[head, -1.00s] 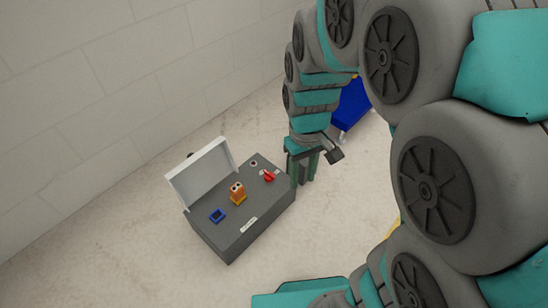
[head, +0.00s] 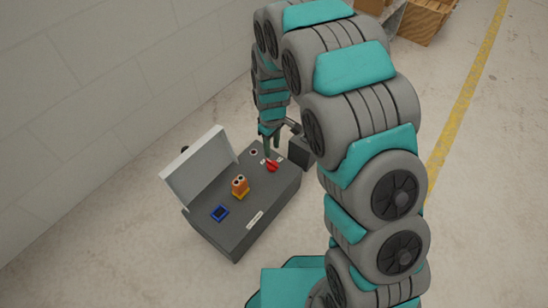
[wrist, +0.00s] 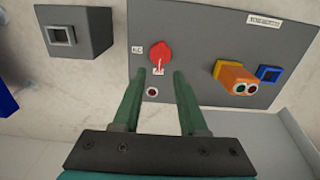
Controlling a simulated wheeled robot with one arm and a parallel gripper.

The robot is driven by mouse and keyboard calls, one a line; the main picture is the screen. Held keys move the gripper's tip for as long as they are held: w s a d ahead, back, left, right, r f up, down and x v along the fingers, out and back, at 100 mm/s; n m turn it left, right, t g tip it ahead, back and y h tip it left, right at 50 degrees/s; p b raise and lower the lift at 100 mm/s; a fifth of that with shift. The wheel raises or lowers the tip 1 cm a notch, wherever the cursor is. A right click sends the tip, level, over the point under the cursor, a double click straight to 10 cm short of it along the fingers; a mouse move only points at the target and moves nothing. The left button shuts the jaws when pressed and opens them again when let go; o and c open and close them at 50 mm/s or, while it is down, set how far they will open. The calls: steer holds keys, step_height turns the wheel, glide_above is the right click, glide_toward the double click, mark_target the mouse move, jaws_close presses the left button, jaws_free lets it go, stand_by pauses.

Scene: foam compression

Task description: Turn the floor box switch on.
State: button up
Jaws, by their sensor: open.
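The floor box (head: 244,224) is a dark grey box on the floor by the wall, with its light lid raised at the back. A red switch (head: 272,165) sits on its top near the right end; it also shows in the wrist view (wrist: 160,52). My gripper (wrist: 159,76) is open, its two green fingers pointing at the red switch, one on each side of it in the picture. I cannot tell whether they touch it. In the head view my gripper (head: 269,142) is above the right end of the box, just behind the switch.
An orange block with a yellow base (head: 240,186) and a blue square socket (head: 219,213) are on the box top. A small round red-centred button (wrist: 152,92) is near the fingers. A separate grey box (wrist: 75,34) stands beside it. The floor in front is clear.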

mark_target(272, 163)
step_height(272, 163, down, 8)
steer(key=shift+r+b, duration=0.25)
steer(key=shift+b, duration=0.05)
steer(key=shift+c, duration=0.3)
jaws_close()
